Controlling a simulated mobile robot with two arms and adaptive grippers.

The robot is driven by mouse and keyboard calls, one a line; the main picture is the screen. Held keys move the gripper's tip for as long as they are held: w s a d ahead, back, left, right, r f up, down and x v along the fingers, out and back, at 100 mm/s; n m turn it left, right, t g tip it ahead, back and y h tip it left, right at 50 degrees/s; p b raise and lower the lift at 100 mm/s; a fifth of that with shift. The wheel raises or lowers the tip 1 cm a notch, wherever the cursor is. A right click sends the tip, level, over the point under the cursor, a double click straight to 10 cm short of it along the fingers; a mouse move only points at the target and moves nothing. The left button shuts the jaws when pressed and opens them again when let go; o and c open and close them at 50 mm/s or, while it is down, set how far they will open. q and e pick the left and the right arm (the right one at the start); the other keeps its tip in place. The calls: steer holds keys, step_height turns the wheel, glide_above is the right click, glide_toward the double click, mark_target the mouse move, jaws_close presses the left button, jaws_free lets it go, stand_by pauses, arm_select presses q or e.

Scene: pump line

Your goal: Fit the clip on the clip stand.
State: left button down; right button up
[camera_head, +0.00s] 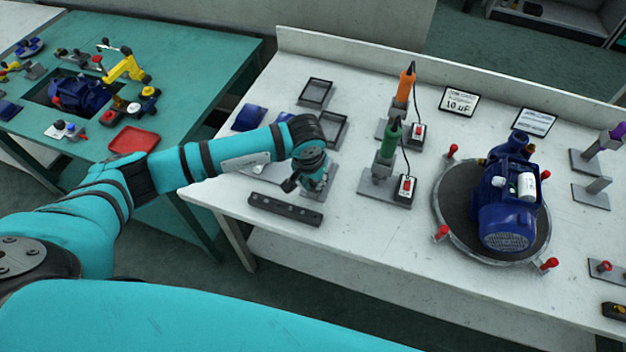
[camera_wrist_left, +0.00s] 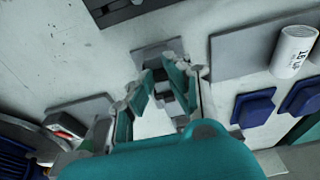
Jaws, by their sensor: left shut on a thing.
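My left gripper (camera_head: 311,180) reaches down over a small grey plate at the left part of the white bench. In the left wrist view its fingers (camera_wrist_left: 164,92) are closed around a small dark piece (camera_wrist_left: 161,86), which looks like the clip. Much of this piece is hidden between the fingers. The grey plate (camera_wrist_left: 150,52), likely the base of the clip stand, lies under the fingertips; it also shows beside the gripper in the head view (camera_head: 311,214). I cannot tell whether the clip touches the stand. My right gripper is out of view.
A black bar (camera_head: 285,209) lies just in front of the gripper. A green-handled tool (camera_head: 390,140) stands on a holder to the right, with an orange one (camera_head: 406,82) behind. A blue pump (camera_head: 507,205) sits on a round plate. Grey trays (camera_head: 316,92) lie behind the arm.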

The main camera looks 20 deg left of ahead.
arm_select(q)
steer(key=shift+f, duration=0.15)
steer(key=c, duration=1.2)
jaws_free()
steer(key=r+p, duration=0.1)
steer(key=r, duration=0.2)
steer(key=s+r+p, duration=0.1)
steer(key=r, duration=0.2)
steer(key=shift+s+p, duration=0.1)
steer(key=shift+p, duration=0.25)
steer(key=r, duration=0.4)
steer(key=s+r, duration=0.1)
steer(key=r, duration=0.2)
steer(key=s+r, duration=0.1)
steer(key=r, duration=0.3)
steer(key=shift+s+r, duration=0.15)
steer(key=shift+r, duration=0.2)
